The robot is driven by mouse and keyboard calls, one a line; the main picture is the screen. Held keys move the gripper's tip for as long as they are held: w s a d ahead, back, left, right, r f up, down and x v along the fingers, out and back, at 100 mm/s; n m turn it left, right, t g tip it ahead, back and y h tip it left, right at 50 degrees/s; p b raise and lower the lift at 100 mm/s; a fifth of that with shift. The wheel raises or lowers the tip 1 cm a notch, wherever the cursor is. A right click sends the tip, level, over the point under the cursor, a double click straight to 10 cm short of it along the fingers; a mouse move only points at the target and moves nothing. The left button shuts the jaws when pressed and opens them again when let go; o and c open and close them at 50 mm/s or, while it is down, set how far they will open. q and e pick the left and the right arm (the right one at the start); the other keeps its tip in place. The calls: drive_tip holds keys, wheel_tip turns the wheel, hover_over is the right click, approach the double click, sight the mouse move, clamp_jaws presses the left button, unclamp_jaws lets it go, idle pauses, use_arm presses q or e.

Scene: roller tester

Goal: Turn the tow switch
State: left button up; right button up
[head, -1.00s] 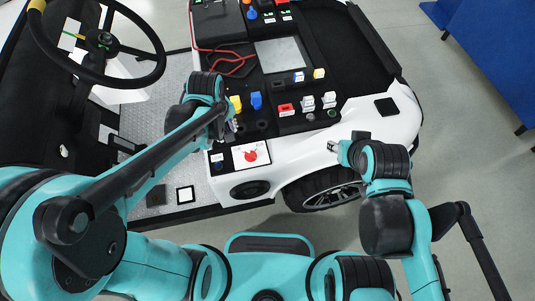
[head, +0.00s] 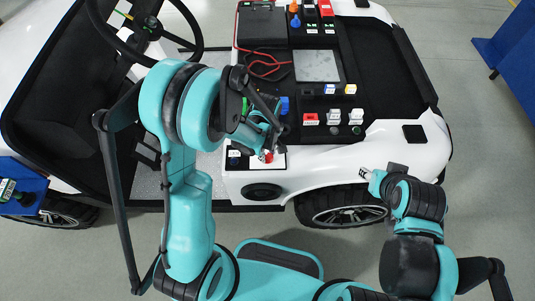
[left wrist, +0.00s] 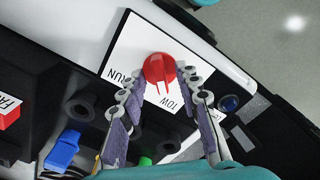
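The tow switch is a red round knob (left wrist: 160,69) on a white plate (left wrist: 122,62) marked RUN and TOW. In the head view the red knob (head: 267,157) shows only partly, below my left gripper. My left gripper (left wrist: 161,76) is open in the left wrist view, with one finger on each side of the knob's near half. I cannot tell whether the fingers touch it. My right gripper (head: 366,173) hangs to the right, away from the switch, beside the white body of the cart. Its opening is too small to judge.
A blue knob (left wrist: 62,150), a green one (left wrist: 145,161) and a red labelled switch (left wrist: 9,112) are near the left gripper. A dark round button (left wrist: 229,103) is right of the plate.

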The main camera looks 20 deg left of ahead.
use_arm(q)
drive_tip(key=shift+f, duration=0.1)
clamp_jaws()
drive_tip(key=shift+m, duration=0.4)
drive_tip(key=shift+m+b, duration=0.55)
drive_tip(key=shift+m, duration=0.35)
drive_tip(key=m+b, duration=0.1)
drive_tip(key=m, duration=0.2)
drive_tip(key=shift+m, duration=0.4)
drive_tip(key=m+b, duration=0.1)
drive_tip(key=m, duration=0.5)
drive_tip(key=m+b, duration=0.1)
drive_tip(key=m, duration=0.4)
drive_tip(key=shift+m, duration=0.4)
